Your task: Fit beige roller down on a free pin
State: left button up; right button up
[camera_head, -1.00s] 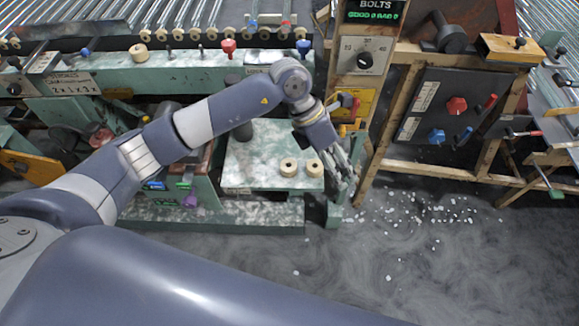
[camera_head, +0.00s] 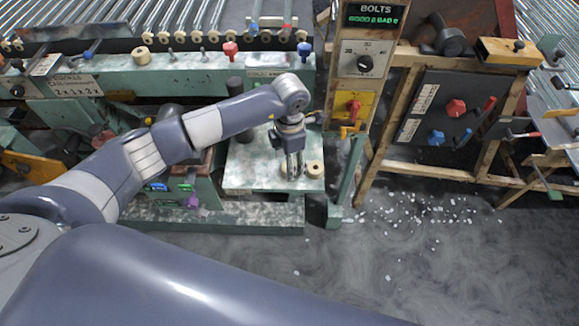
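My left gripper (camera_head: 293,164) points down over the pale green table (camera_head: 245,165), at the left one of two beige rollers. Its fingers largely hide that roller, so I cannot tell whether they touch or close on it. The other beige roller (camera_head: 315,169) stands on the table just right of the fingers. A third beige roller (camera_head: 140,55) sits on the long green rail (camera_head: 125,70) at the back left. Thin bare pins (camera_head: 203,53) stand up from the rail to the right of it. My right gripper is out of view.
A red knob (camera_head: 230,50) and a blue knob (camera_head: 304,49) sit along the rail. A wooden post with a dial (camera_head: 365,64) rises right of the table. Dark cylinders (camera_head: 235,87) stand between rail and table. White bits litter the floor at right.

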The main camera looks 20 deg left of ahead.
pick_arm(q)
jog(key=shift+f, duration=1.25)
jog(key=c, duration=1.1)
jog(key=shift+r, duration=0.1)
